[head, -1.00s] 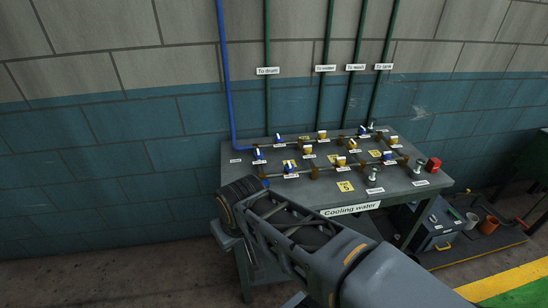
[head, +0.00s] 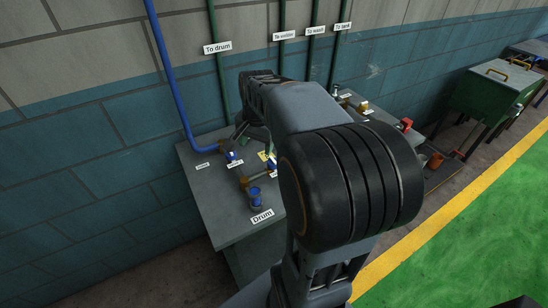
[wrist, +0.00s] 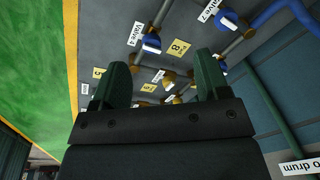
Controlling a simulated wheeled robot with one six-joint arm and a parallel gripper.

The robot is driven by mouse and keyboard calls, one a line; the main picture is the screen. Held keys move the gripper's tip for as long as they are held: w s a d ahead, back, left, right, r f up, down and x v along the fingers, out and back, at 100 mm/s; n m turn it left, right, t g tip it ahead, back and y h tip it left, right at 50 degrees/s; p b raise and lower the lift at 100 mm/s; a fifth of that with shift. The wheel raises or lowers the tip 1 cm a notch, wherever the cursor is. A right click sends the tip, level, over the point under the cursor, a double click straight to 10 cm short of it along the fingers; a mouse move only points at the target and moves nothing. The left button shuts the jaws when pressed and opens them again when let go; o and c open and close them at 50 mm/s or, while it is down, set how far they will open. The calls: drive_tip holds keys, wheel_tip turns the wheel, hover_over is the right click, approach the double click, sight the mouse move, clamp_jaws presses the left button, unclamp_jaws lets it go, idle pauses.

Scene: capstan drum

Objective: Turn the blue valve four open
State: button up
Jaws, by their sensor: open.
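In the wrist view, the blue valve with the label "Valve 4" (wrist: 135,33) has a blue handle (wrist: 151,43) on a brass body and pipe. It lies beyond the fingertips, between the fingers and a little toward the left one. My gripper (wrist: 162,62) is open, with two dark green fingers apart and nothing between them. The gripper is over the bench and apart from the valve. Another blue handle (wrist: 228,18), by the label "Valve 2" (wrist: 208,10), is to the right. In the head view my arm hides much of the bench, and I cannot pick out valve four there.
The grey bench (head: 205,190) stands by the wall with pipes and brass fittings. A blue pipe (head: 165,70) rises at its left. A blue fitting (head: 255,195) stands near the "Drum" label (head: 262,216). A green cabinet (head: 495,95) is at the right. Green floor is open at right.

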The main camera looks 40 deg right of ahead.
sight(273, 162)
drive_tip(key=w+d+f+m, duration=0.1)
drive_tip(key=w+d+m, duration=0.1)
drive_tip(key=d+m, duration=0.45)
drive_tip(key=shift+n+g, duration=0.4)
drive_tip(key=shift+n, duration=0.15)
drive_tip(key=f, duration=0.4)
drive_tip(key=d+f, duration=0.1)
drive_tip(key=f, duration=0.4)
drive_tip(key=w+f, duration=0.1)
drive_tip(key=f, duration=0.3)
drive_tip(key=shift+d+f, duration=0.15)
drive_tip(key=shift+d, duration=0.1)
drive_tip(key=c, duration=0.9)
